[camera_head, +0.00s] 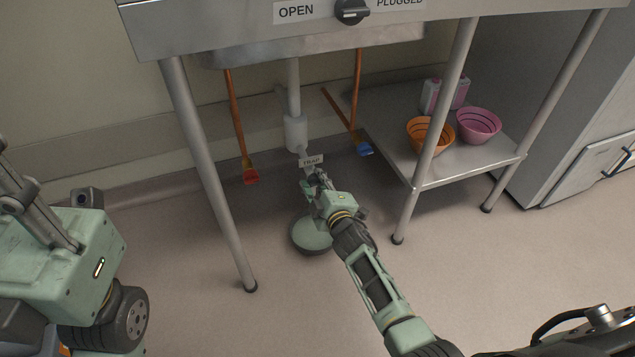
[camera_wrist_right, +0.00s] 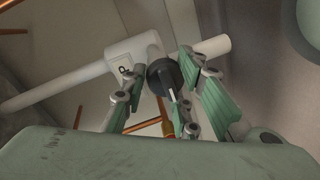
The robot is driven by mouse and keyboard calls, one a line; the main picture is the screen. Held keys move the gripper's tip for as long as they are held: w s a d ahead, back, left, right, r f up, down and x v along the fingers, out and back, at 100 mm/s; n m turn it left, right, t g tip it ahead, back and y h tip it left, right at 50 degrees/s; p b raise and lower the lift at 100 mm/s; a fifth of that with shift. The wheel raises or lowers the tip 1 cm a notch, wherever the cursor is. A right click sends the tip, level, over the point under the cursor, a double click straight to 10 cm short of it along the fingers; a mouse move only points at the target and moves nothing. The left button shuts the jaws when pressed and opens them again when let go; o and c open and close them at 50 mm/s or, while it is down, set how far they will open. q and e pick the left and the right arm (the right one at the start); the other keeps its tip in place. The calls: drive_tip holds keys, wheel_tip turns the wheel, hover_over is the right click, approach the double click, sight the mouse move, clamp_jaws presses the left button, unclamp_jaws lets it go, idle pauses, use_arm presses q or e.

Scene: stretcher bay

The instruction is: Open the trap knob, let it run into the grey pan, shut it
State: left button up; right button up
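The trap knob (camera_wrist_right: 164,78) is black with a pale pointer line, on a white pipe fitting in the right wrist view. A small label with partly readable letters sits left of it. In the head view the fitting hangs under the sink beside a TRAP tag (camera_head: 311,161), and the knob is hidden by my gripper. My right gripper (camera_head: 318,180) is open, its fingers either side of the knob; it also shows in the right wrist view (camera_wrist_right: 162,95). The round grey-green pan (camera_head: 311,236) is on the floor below; its contents cannot be told. My left gripper (camera_head: 30,200) is at the left edge, fingertips unclear.
A sink panel (camera_head: 200,30) with an OPEN/PLUGGED dial (camera_head: 352,11) is above. Table legs (camera_head: 205,170) flank my right arm. A low shelf (camera_head: 470,165) holds an orange bowl (camera_head: 428,135), a pink bowl (camera_head: 479,125) and bottles. The front floor is clear.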

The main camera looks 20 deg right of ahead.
drive_tip(key=shift+o, duration=1.3)
drive_tip(key=shift+d+r, duration=0.3)
drive_tip(key=shift+d, duration=0.1)
drive_tip(key=shift+a+f, duration=0.1)
drive_tip(key=shift+f, duration=0.1)
drive_tip(key=shift+s, duration=0.1)
drive_tip(key=shift+s, duration=0.2)
drive_tip(key=s+r, duration=0.2)
drive_tip(key=s, duration=0.9)
drive_tip(key=shift+s, duration=0.15)
drive_tip(key=shift+r, duration=0.1)
